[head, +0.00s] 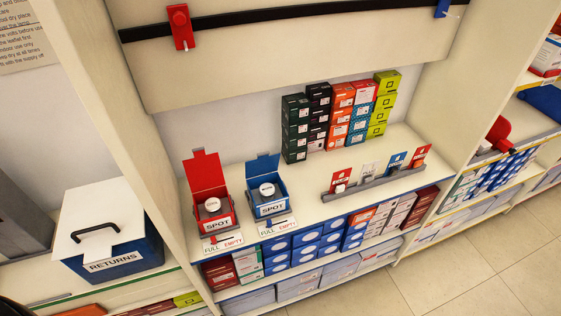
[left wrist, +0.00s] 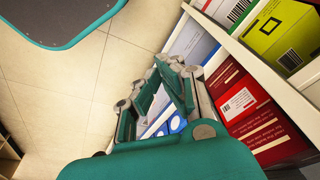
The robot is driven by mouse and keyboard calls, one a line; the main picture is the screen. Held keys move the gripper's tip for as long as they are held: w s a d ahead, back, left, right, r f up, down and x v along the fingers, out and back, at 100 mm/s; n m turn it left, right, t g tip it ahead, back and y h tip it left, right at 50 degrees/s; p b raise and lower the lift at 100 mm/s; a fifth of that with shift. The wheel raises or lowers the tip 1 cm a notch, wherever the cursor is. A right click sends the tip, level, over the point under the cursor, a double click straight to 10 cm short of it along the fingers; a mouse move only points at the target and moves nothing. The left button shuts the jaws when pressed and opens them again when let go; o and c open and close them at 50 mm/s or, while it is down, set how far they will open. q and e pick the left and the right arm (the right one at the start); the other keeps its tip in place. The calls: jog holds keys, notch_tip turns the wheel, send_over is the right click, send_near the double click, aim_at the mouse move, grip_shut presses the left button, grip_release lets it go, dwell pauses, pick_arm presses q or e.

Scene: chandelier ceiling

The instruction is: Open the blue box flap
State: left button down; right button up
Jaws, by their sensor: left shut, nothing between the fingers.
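The blue box (head: 251,203) labelled SPOT stands on the middle shelf in the head view. Its blue flap (head: 263,167) stands up at the back, and a white round-topped item (head: 267,189) shows inside. My left gripper (left wrist: 172,84) shows in the left wrist view, shut and empty, in front of low shelves with boxes. It is not visible in the head view, and the blue SPOT box is not clearly seen in the wrist view. My right gripper is in neither view.
A blue RETURNS box (head: 143,251) with a white lid is at lower left. Stacked cartons (head: 341,110) and a grey card rack (head: 376,184) share the shelf. Open floor (head: 470,260) lies at lower right.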

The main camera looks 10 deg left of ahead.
pick_arm(q)
jog(key=w+d+r+m+t+h, duration=0.1)
jog(key=w+r+m+t, duration=0.5)
jog(key=r, duration=0.8)
jog(key=w+d+r+m+t+h, duration=0.1)
jog(key=w+d+r+m+t, duration=0.2)
jog(key=w+r, duration=0.8)
jog(key=w+r+m+t+h, duration=0.1)
jog(key=w+r+m+t, duration=0.45)
jog(key=r, duration=1.15)
jog(key=w+f+m+g+p, duration=0.1)
jog(key=w+f+p, duration=0.1)
jog(key=w, duration=0.8)
jog(key=shift+w+a+f+g, duration=0.2)
jog(key=shift+f+g, duration=0.15)
jog(key=shift+f, duration=0.2)
jog(key=shift+d, duration=0.1)
